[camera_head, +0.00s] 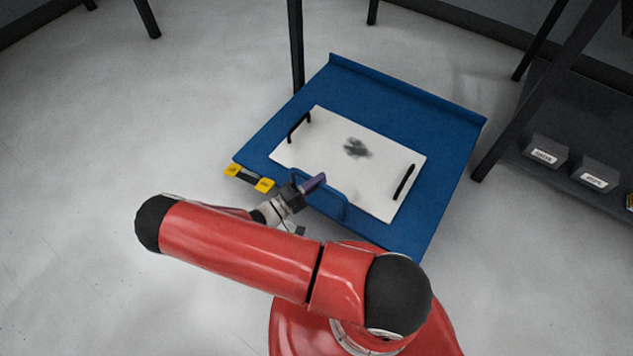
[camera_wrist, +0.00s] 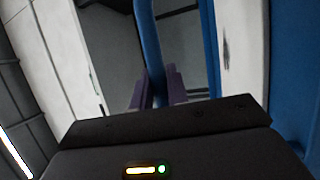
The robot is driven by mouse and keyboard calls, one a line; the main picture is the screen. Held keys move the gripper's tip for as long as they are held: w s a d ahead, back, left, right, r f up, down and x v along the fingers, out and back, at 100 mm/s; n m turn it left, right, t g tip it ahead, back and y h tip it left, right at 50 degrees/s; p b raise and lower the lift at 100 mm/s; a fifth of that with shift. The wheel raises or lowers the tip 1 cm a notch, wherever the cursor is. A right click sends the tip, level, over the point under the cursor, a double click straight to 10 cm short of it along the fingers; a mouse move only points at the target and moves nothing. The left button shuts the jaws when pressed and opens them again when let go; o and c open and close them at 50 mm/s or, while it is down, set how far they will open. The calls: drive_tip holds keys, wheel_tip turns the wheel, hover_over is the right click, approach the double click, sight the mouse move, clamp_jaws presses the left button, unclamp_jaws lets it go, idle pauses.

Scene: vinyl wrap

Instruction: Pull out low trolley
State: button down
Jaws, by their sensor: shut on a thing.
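The low trolley (camera_head: 425,115) is a flat blue platform on the floor in the head view. A blue tubular handle (camera_head: 345,207) rises at its near edge, and it shows in the wrist view as an upright blue bar (camera_wrist: 150,45). My gripper (camera_head: 313,183) has purple fingers and is at the left part of this handle. In the wrist view the gripper (camera_wrist: 160,88) is shut on the blue bar, with a finger on each side. My red arm hides part of the trolley's near side and the floor there.
A white board (camera_head: 315,155) with two black handles and a dark smudge lies on the trolley. A yellow-and-black piece (camera_head: 250,178) is at its left corner. Dark legs (camera_head: 297,50) stand behind. A shelf with grey bins (camera_head: 547,152) is at right. Floor at left is clear.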

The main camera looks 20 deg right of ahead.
drive_tip(key=shift+s+a, duration=0.2)
drive_tip(key=shift+a, duration=0.05)
drive_tip(key=c, duration=1.4)
unclamp_jaws()
drive_tip(key=shift+o, duration=0.2)
drive_tip(key=v, duration=0.7)
drive_tip(key=shift+a+b, duration=0.3)
drive_tip(key=shift+a, duration=0.1)
